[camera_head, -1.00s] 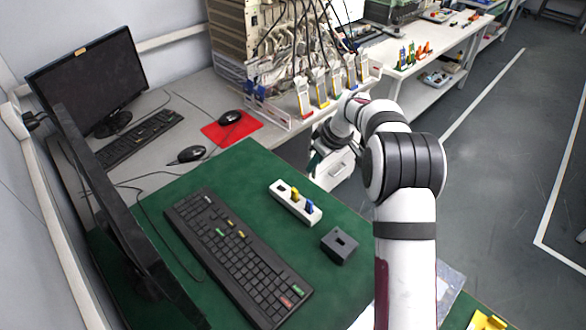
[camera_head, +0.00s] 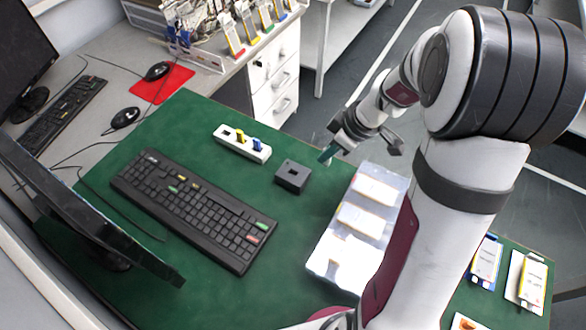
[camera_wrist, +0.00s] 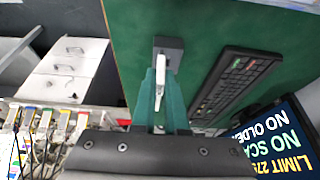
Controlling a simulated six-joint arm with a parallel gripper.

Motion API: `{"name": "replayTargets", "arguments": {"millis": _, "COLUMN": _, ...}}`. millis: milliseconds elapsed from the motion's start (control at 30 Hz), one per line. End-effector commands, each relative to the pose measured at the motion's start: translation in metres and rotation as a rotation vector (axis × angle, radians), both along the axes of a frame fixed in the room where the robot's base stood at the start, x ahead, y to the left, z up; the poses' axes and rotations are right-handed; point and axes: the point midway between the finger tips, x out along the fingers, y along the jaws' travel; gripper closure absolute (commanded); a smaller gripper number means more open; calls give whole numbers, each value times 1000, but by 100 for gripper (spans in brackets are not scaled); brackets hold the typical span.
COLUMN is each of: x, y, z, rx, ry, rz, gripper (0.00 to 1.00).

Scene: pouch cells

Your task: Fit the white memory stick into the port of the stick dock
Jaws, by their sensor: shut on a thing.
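The white memory stick (camera_wrist: 160,76) is between the green fingers of my gripper (camera_wrist: 161,90) in the wrist view. Its tip points toward the dark grey stick dock (camera_wrist: 174,44) and overlaps it in that picture; I cannot tell whether they touch. In the head view, the dock (camera_head: 292,178) sits on the green mat with its dark port on top. My gripper (camera_head: 327,155) is to the right of and behind the dock there, apart from it. The stick cannot be made out in the head view.
A white holder (camera_head: 228,146) with a yellow and a blue stick stands left of the dock. A black keyboard (camera_head: 190,208) lies in front of it. A clear tray (camera_head: 322,256) with white pieces lies to the right. The mat around the dock is clear.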

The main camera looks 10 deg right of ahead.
Motion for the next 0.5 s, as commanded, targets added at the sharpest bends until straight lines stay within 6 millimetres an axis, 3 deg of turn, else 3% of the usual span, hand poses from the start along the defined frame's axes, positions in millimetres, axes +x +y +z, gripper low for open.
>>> {"name": "replayTargets", "arguments": {"millis": 100, "x": 19, "y": 33, "z": -24, "rx": 1, "ry": 5, "rz": 8, "gripper": 100}}
{"name": "replayTargets", "arguments": {"millis": 200, "x": 33, "y": 53, "z": -38, "rx": 1, "ry": 4, "rz": 5, "gripper": 100}}
{"name": "replayTargets", "arguments": {"millis": 333, "x": 41, "y": 65, "z": -49, "rx": 1, "ry": 3, "rz": 1, "gripper": 100}}
{"name": "replayTargets", "arguments": {"millis": 500, "x": 42, "y": 66, "z": -82, "rx": 1, "ry": 6, "rz": -1, "gripper": 100}}
